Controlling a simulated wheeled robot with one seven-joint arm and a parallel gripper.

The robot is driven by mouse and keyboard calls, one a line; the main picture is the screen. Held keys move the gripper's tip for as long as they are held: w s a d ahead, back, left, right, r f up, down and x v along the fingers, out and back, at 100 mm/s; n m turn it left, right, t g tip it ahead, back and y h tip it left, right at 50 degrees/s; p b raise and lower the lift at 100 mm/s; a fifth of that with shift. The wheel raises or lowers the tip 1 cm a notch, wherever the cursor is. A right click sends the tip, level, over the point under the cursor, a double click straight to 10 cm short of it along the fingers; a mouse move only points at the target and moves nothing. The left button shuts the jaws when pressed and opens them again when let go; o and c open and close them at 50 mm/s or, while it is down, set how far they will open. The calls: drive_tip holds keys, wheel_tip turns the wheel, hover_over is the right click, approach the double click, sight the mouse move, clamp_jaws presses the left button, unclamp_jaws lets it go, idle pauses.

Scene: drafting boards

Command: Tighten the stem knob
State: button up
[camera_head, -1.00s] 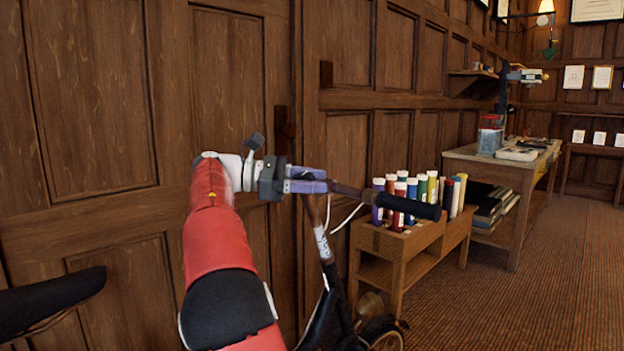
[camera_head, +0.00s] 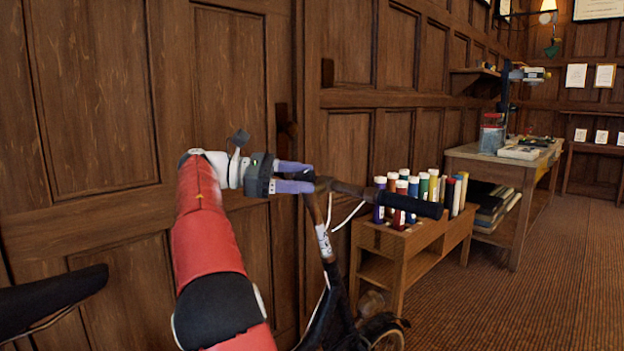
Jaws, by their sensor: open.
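A bicycle stands in front of the wood-panelled wall. Its handlebar (camera_head: 352,190) ends in a black grip (camera_head: 412,205) pointing right. The stem (camera_head: 318,212) rises from the frame to the bar, with a pale label lower down. I cannot make out a separate stem knob; a small dark part shows at the stem top, by my fingertips. My gripper (camera_head: 310,178) comes from the left with its two purple fingers apart, one above the other. The tips are at the stem top; I cannot tell whether they touch it.
The black saddle (camera_head: 52,298) is at lower left. A low wooden rack (camera_head: 398,252) with several coloured tubes stands behind the grip. A workbench (camera_head: 500,165) is further right. The carpet at right (camera_head: 560,260) is clear.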

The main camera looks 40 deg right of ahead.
drive_tip(key=v, duration=0.5)
idle(0.5)
